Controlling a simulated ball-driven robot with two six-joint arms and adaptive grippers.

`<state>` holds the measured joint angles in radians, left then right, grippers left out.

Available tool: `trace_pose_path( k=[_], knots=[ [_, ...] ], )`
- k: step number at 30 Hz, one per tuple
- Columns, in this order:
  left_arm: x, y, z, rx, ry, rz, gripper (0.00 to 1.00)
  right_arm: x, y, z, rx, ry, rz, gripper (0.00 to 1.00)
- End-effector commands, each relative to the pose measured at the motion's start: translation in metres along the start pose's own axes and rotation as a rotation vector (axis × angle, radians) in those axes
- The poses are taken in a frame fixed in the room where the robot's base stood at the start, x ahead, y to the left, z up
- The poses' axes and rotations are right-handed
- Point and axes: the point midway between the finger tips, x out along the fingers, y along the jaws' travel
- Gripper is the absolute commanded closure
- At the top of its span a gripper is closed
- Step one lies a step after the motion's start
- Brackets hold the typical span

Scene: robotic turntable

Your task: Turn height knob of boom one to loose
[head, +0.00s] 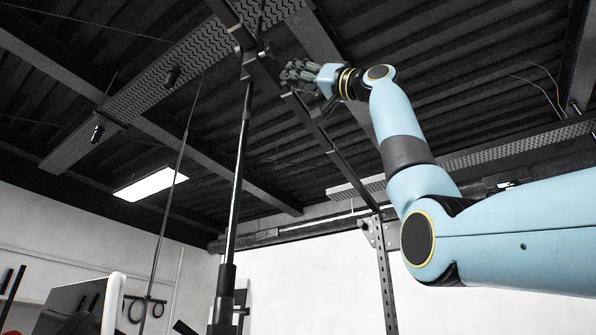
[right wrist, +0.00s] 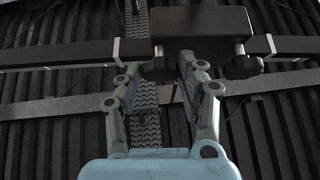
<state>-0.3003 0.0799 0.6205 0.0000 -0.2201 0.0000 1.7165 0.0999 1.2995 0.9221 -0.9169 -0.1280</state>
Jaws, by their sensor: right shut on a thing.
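A dark boom (head: 330,145) slants down to the right from the top of a tall upright pole (head: 240,150) in the head view. My right gripper (head: 290,74) is raised to the upper part of this boom, near the joint with the pole. In the right wrist view the boom (right wrist: 70,52) runs across the top, with a dark block (right wrist: 200,22) on it. A small dark knob (right wrist: 160,66) under the block sits between the fingertips of my right gripper (right wrist: 160,76), which is shut on it. The knob's setting cannot be read. My left gripper is out of view.
A second knob (right wrist: 243,66) is just right of the held one. A metal upright with holes (head: 385,275) stands below the boom's lower end. A ceiling lamp (head: 150,184) and a white-edged panel (head: 80,305) are at left.

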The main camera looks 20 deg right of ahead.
Motion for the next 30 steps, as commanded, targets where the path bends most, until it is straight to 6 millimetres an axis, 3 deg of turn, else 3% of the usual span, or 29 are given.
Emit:
trace_pose_path(
  k=[11, 12, 17, 26, 30],
  knots=[
    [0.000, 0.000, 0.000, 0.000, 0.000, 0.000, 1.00, 0.000, 0.001, 0.002, -0.001, -0.004, -0.002, 0.93],
    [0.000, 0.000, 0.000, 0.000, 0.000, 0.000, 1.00, 0.000, 0.000, 0.002, -0.001, -0.004, -0.002, 0.57],
    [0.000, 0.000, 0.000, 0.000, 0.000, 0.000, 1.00, 0.000, 0.000, 0.002, -0.001, -0.003, -0.002, 0.37],
    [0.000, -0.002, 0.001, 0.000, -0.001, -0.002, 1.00, -0.003, 0.000, 0.000, -0.002, 0.000, -0.001, 0.37],
    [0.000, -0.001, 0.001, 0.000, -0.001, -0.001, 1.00, -0.020, 0.002, 0.000, -0.005, 0.001, 0.001, 0.37]
  ],
)
